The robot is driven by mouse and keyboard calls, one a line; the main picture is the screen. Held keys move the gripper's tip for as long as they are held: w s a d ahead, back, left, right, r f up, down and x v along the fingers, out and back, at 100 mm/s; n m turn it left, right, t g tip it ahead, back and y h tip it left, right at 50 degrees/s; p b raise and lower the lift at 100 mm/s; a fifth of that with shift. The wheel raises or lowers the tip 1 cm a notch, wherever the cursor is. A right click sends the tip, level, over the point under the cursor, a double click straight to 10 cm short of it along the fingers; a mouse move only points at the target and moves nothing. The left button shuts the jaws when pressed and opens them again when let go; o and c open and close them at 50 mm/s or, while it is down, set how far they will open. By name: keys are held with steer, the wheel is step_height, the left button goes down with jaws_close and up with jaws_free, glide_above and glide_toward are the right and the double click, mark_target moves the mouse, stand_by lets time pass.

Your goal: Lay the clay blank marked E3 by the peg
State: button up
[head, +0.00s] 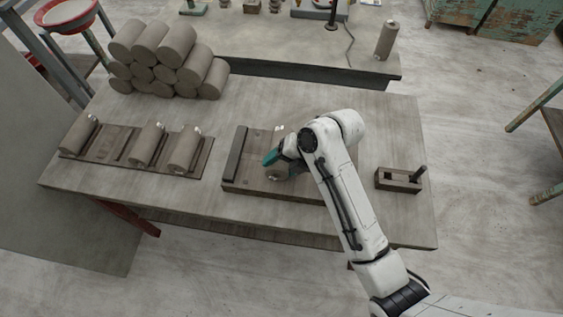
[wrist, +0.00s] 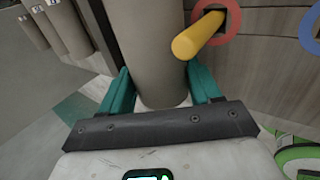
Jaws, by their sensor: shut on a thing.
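My gripper (head: 284,158) is shut on a grey clay blank (head: 277,173) over the wooden board (head: 238,188) in the middle of the table. In the wrist view the teal fingers of my gripper (wrist: 162,82) clasp the sides of the blank (wrist: 150,45). I cannot read any mark on it, so I cannot tell whether it is E3. A yellow peg (wrist: 198,36) with a red ring around its base stands just right of the blank in the wrist view. In the head view my arm hides the peg. I cannot tell if the blank touches the board.
A rack (head: 105,153) at the left holds three tagged blanks with an empty slot. Many blanks are piled (head: 165,60) at the back left. A dark strip (head: 237,153) edges the board's left side. A small wooden frame with a handle (head: 398,180) stands at right.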

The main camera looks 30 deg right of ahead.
steer(key=shift+f+b, duration=0.4)
steer(key=shift+f, duration=0.1)
stand_by(0.7)
